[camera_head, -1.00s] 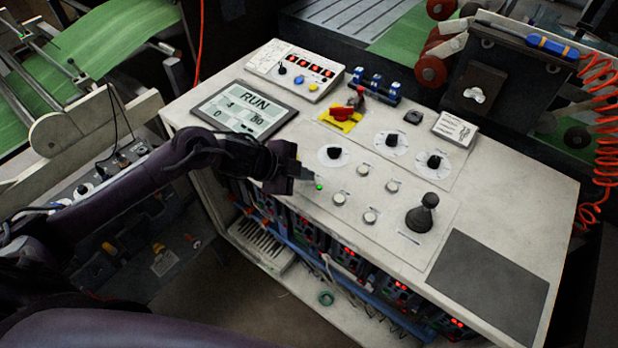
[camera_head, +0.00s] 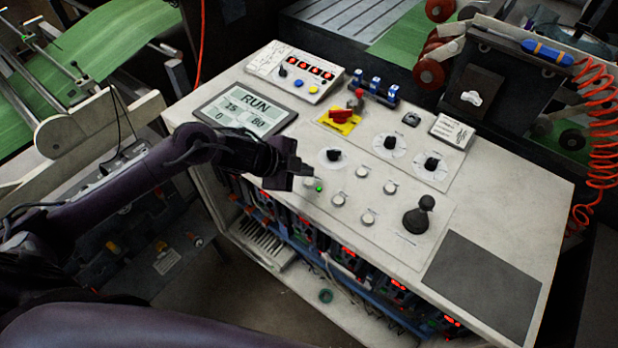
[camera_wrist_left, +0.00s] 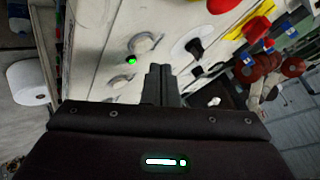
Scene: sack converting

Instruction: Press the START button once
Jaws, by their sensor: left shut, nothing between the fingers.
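The white-topped control console (camera_head: 520,185) carries several pale round push buttons in its middle. One pale button (camera_head: 308,183) sits beside a lit green lamp (camera_head: 318,187); the labels are too small to read, so I cannot tell which button is START. My left gripper (camera_head: 303,170) is shut and empty, just above and left of that button and apart from it as far as I can see. In the left wrist view the shut fingers (camera_wrist_left: 160,78) point past the green lamp (camera_wrist_left: 131,61) and a button (camera_wrist_left: 145,43). My right gripper is not in view.
A display (camera_head: 246,107) reads RUN with numbers below. A red knob on a yellow plate (camera_head: 340,117), black dials (camera_head: 390,142) and a black joystick (camera_head: 418,216) stand on the console. A grey mat (camera_head: 485,285) lies at the right front. A red coiled cord (camera_head: 598,150) hangs at the right.

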